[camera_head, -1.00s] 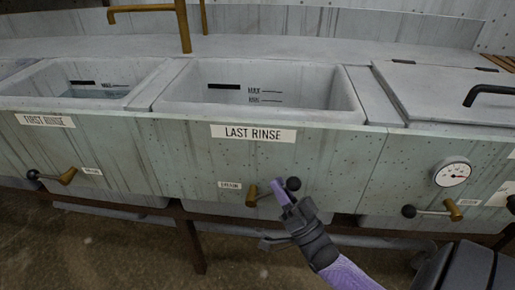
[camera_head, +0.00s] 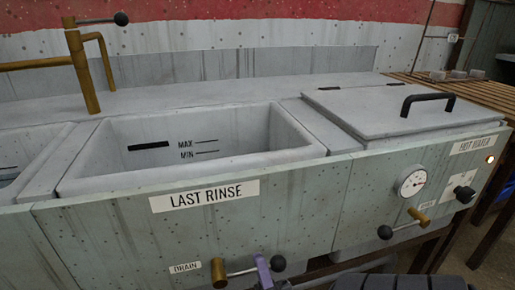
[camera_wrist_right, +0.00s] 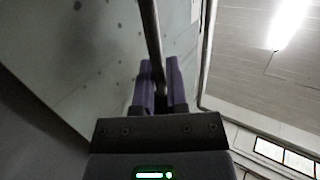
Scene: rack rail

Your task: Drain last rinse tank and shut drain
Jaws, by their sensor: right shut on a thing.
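The last rinse tank (camera_head: 75,185) is a grey basin with MAX and MIN marks on its back wall. No water shows in its visible part; its floor is hidden by the front rim. Below its label is the drain valve, with a brass body (camera_head: 218,272) and a thin lever ending in a black knob (camera_head: 279,263). The lever points right, nearly level. My right gripper (camera_head: 264,268), with purple fingers, is shut on the lever just left of the knob. In the right wrist view the lever rod (camera_wrist_right: 153,40) runs between the fingers (camera_wrist_right: 162,78). My left gripper is out of view.
A lidded hot water tank (camera_head: 400,120) stands to the right, with a dial (camera_head: 413,182) and its own brass valve (camera_head: 418,217) on the front. A brass tap (camera_head: 82,70) rises behind the basins at left. Part of another basin (camera_head: 20,150) shows at the left edge.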

